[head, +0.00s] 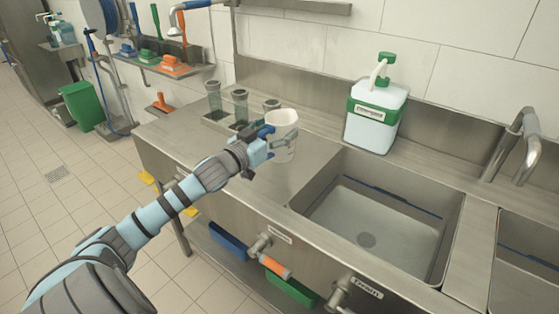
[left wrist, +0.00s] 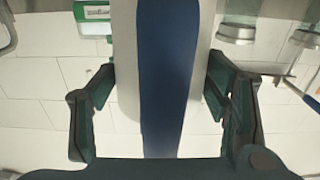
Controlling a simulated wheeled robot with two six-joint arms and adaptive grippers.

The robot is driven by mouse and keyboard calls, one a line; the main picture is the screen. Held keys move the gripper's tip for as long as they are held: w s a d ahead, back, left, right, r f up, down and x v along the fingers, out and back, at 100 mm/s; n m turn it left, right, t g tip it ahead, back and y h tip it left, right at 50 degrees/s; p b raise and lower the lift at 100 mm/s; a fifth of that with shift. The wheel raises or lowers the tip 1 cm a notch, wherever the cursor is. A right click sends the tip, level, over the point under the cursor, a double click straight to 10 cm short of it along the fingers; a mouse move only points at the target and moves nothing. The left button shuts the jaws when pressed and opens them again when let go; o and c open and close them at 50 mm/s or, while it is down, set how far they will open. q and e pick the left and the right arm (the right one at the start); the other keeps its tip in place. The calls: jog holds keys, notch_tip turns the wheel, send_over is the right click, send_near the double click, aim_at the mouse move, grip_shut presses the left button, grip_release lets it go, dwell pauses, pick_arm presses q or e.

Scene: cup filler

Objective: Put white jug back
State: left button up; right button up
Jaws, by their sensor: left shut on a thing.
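The white jug (head: 284,137) is at the end of my left arm in the head view, over the steel counter left of the sink. It looks upright; I cannot tell whether its base touches the counter. My left gripper (head: 268,140) is shut on its blue handle, on the jug's near left side. In the left wrist view the blue handle (left wrist: 167,80) runs between the two fingers, with the white jug body (left wrist: 126,60) behind it. My right gripper is not in view.
A rack with several grey cups (head: 240,104) stands just behind and left of the jug. A white and green dispenser bottle (head: 376,115) stands behind the sink (head: 380,220). Bare steel counter (head: 240,170) lies in front of the rack. A tap (head: 520,140) rises at right.

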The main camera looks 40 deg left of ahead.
aim_at(273, 158)
pick_arm(q)
jog(key=f+b, duration=0.1)
jog(key=f, duration=0.6)
jog(key=shift+w+f+b, duration=0.2)
jog(key=shift+f+b, duration=0.15)
jog(key=shift+f, duration=0.05)
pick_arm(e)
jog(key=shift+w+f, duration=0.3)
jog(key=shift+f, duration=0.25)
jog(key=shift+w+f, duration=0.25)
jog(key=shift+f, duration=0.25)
pick_arm(q)
jog(key=shift+f, duration=0.2)
jog(key=o, duration=1.8)
jog(key=shift+c, duration=0.2)
jog(key=shift+r, duration=0.1)
